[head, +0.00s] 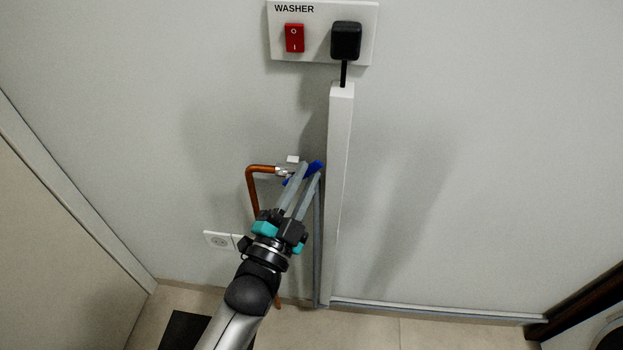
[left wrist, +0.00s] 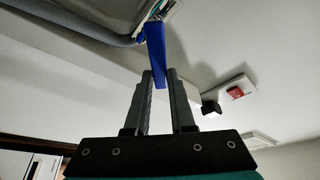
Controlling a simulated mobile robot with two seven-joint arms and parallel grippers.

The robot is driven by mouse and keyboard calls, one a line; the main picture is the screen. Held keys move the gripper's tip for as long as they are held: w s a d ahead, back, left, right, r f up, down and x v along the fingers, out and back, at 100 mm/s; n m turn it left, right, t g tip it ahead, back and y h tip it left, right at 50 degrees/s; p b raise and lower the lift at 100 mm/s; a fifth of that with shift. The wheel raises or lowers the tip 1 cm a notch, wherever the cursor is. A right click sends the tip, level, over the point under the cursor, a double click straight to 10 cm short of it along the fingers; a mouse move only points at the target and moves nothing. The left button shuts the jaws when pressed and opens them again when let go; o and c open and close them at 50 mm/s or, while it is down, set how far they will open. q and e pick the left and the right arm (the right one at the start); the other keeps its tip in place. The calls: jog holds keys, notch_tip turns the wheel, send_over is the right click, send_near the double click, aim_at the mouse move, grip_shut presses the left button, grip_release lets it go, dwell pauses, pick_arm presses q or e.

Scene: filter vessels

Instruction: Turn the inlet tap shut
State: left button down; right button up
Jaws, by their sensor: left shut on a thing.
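The inlet tap (head: 283,171) sits at the end of a copper pipe (head: 251,190) on the wall in the head view. Its blue lever handle (head: 316,166) points up and to the right, at a slant. My left gripper (head: 311,172) is at the lever, its two long grey fingers shut on it. In the left wrist view the blue lever (left wrist: 156,55) reaches down between the fingertips (left wrist: 160,78). The tap's body is partly hidden behind the fingers. My right gripper is not in view.
A white cable duct (head: 341,190) runs down the wall just right of the tap. A grey hose (head: 317,250) hangs beside it. A panel marked WASHER (head: 313,50), with a red switch (head: 295,38) and black plug (head: 346,40), is above. A wall socket (head: 218,240) is lower left.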

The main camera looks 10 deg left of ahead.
pick_arm(q)
jog(key=a+n+y, duration=0.1)
jog(key=n, duration=0.2)
jog(key=r+n+t+y+p, duration=0.1)
jog(key=n, duration=0.2)
jog(key=a+n+t+y+p, duration=0.1)
jog(key=n+y, duration=0.1)
jog(key=n, duration=0.1)
jog(key=shift+a+r+n, duration=0.2)
jog(key=shift+a+n, duration=0.1)
jog(key=shift+a+n+y+p, duration=0.25)
jog(key=shift+n+y, duration=0.2)
jog(key=shift+n, duration=0.35)
jog(key=shift+a+n+y+p, duration=0.2)
jog(key=shift+n+y, duration=0.25)
jog(key=shift+n, duration=0.35)
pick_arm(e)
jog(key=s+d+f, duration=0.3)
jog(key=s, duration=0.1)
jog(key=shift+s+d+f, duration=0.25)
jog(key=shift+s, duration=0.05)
pick_arm(q)
jog(key=c, duration=0.8)
grip_release()
jog(key=shift+o, duration=0.2)
